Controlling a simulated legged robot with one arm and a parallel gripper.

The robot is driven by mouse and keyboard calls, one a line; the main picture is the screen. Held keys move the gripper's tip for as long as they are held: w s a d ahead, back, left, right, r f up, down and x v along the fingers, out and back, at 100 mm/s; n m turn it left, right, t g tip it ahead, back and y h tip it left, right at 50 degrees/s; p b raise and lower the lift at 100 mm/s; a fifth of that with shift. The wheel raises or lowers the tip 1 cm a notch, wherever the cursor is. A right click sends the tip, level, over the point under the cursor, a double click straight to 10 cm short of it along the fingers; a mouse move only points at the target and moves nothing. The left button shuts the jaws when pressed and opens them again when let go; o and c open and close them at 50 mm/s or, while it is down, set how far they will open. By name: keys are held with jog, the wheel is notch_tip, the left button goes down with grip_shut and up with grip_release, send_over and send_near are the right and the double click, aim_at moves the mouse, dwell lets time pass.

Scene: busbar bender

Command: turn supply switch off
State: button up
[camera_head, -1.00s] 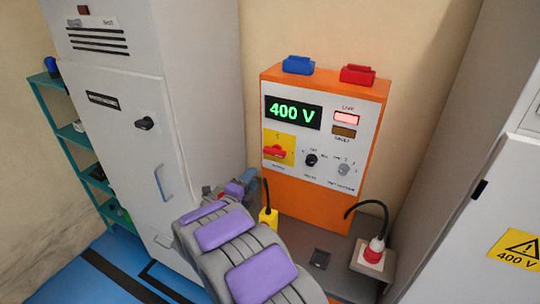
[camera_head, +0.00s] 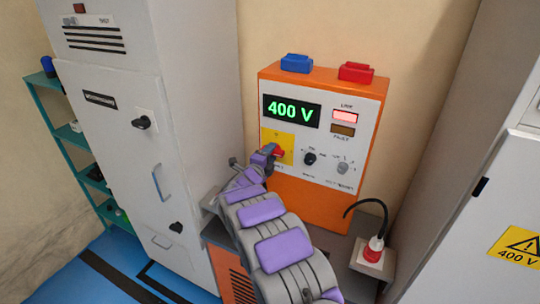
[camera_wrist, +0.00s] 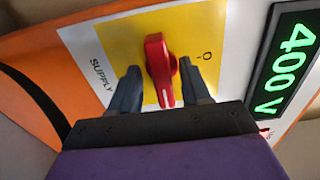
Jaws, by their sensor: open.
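The supply switch is a red rotary knob (camera_wrist: 160,68) on a yellow plate (camera_wrist: 190,22), labelled SUPPLY in the wrist view. In the head view the knob (camera_head: 279,151) is partly hidden by my arm's end. My gripper (camera_wrist: 155,88) is open, with one dark finger on each side of the knob; I cannot tell if either finger touches it. The knob's pale-marked end points down between the fingers, and an "O" mark is to its right in the wrist view. The orange supply unit (camera_head: 311,206) shows a green "400 V" display (camera_head: 291,111) and a lit LIVE lamp (camera_head: 345,116).
A black knob (camera_head: 310,159) and a grey knob (camera_head: 343,168) sit right of the switch. Grey cabinets flank the unit at left (camera_head: 120,190) and right (camera_head: 470,210).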

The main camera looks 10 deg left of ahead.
grip_shut()
jog(key=shift+d, duration=0.1)
dwell(0.4)
jog(key=shift+n+p, duration=0.3)
jog(key=shift+p, duration=0.1)
jog(key=n+p, duration=1.4)
jog(key=n, duration=0.3)
jog(key=shift+n, duration=0.3)
jog(key=shift+r, duration=0.1)
